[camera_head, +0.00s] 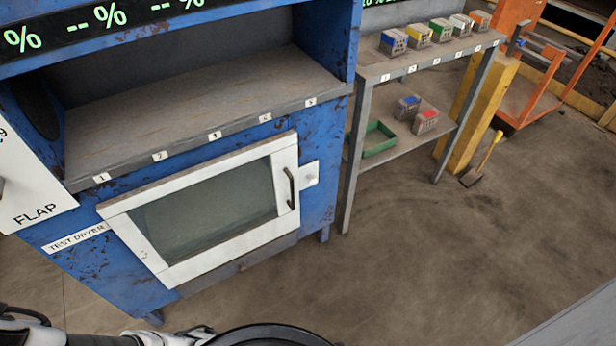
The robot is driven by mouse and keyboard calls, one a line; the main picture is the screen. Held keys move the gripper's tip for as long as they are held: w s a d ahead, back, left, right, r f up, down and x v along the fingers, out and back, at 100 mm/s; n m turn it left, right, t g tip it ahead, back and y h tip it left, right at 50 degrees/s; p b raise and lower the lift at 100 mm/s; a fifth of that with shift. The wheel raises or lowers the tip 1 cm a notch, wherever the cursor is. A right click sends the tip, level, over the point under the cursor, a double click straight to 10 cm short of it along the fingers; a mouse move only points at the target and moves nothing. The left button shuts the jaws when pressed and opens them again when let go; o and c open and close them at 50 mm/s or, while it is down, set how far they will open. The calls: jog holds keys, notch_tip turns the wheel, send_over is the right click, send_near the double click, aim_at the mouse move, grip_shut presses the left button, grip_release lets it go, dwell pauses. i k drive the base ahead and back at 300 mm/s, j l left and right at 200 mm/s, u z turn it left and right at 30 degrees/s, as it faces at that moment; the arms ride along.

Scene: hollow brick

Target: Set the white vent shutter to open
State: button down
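No part is marked as a vent shutter, and I cannot tell whether the white shutter is in view. A white panel lettered FLAP (30,200) is cut off by the left edge, with a bit of a dark part at the very border. Parts of my arm show at the bottom left; my gripper's fingers are not visible.
A numbered shelf (205,110) in the machine is empty. To its right, a grey rack (400,155) holds several colour-topped bricks and a green tray (378,139). A yellow-handled tool (484,158) leans by a yellow post. The floor (430,260) in front is clear.

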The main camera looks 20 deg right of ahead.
aim_at(308, 172)
jog(key=l+z, duration=0.4)
jog(key=i+l+z, duration=0.15)
jog(key=l+z, duration=0.25)
